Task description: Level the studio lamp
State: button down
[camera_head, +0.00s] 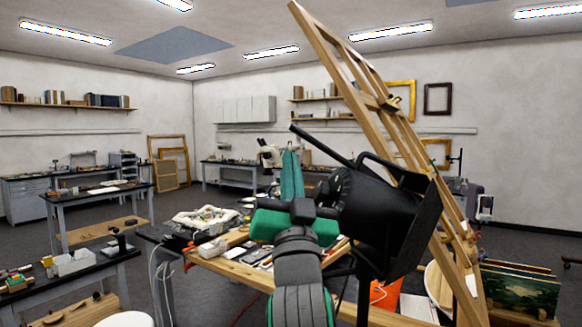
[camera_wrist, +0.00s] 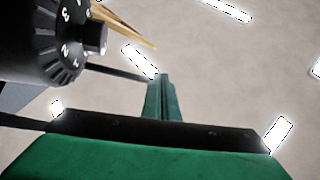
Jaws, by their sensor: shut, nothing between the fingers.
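The black studio lamp (camera_head: 375,205) stands in front of the wooden easel, right of the head view's middle. Its head is tilted, with flaps spread at its right side, and a thin black bar reaches up to the left. My gripper (camera_head: 291,153), with green fingers, points upward just left of the lamp head. Its fingers are together and empty. In the wrist view, the lamp (camera_wrist: 55,40) fills the upper left and shows a numbered dial with a black knob (camera_wrist: 92,38). The fingers (camera_wrist: 163,78) are right of and below that knob, apparently apart from it.
A tall wooden easel (camera_head: 345,75) leans behind the lamp. A wooden-topped bench (camera_head: 240,272) with tools and a white tray is behind my arm. Framed paintings (camera_head: 520,290) stand at the lower right. Workbenches (camera_head: 100,200) line the left; open floor lies between them.

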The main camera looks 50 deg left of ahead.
aim_at(298, 132)
dwell(0.8)
jog(key=d+r, duration=0.1)
jog(key=w+r, duration=0.1)
jog(key=shift+d+r, duration=0.3)
jog(key=shift+d, duration=0.05)
jog(key=s+r+v, duration=0.1)
jog(key=s+v, duration=0.1)
jog(key=v, duration=0.7)
jog(key=w+r+m+t+h, duration=0.4)
jog(key=r+m+h, duration=0.2)
jog(key=m, duration=0.2)
jog(key=w+a+r, duration=0.1)
jog(key=w+a, duration=0.4)
jog(key=a, duration=0.1)
jog(key=shift+a+r, duration=0.3)
jog(key=shift+r, duration=0.1)
